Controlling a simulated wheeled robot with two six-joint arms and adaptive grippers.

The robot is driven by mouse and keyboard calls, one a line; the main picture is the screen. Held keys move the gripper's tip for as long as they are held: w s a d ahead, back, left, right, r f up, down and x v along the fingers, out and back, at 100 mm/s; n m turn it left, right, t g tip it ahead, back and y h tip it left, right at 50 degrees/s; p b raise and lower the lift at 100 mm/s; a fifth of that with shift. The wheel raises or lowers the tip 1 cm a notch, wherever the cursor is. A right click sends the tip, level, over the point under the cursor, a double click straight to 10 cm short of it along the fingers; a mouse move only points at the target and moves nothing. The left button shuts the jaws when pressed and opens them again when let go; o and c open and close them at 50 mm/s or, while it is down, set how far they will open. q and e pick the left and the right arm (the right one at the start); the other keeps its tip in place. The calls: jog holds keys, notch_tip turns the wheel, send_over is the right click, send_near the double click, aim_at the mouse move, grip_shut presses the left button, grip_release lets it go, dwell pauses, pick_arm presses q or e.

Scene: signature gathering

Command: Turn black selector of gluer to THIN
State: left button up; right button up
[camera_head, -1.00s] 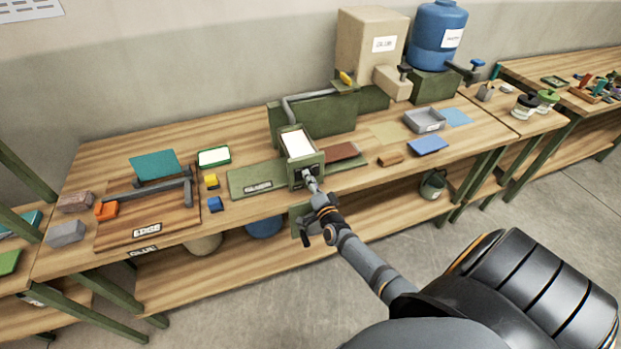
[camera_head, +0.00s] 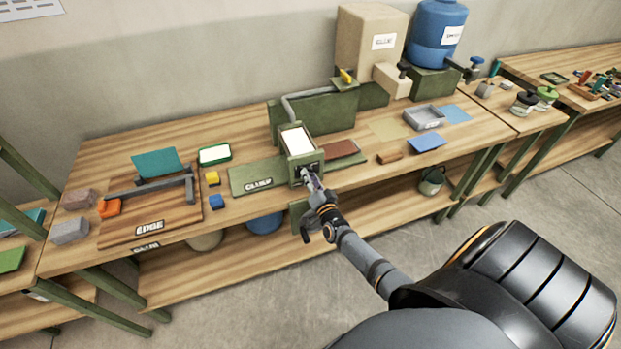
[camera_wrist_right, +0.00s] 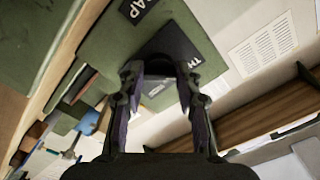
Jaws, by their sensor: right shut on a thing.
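The green gluer (camera_head: 299,172) stands near the front edge of the bench, with a white-topped open box on it. My right gripper (camera_head: 309,180) reaches its front face from below right. In the right wrist view, the two fingers (camera_wrist_right: 160,82) close around the dark selector (camera_wrist_right: 158,67) on the green face. One black label (camera_wrist_right: 137,9) ends in "AP", and another black label (camera_wrist_right: 178,42) starts with "TH"; its rest is hidden behind the fingers. The selector's exact pointing direction cannot be told. My left gripper is not in view.
To the right are a brown block (camera_head: 388,157) and a grey tray (camera_head: 424,118). Open floor lies in front.

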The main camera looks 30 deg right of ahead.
jog(key=o, duration=1.2)
jog(key=shift+c, duration=0.2)
jog(key=v, duration=1.2)
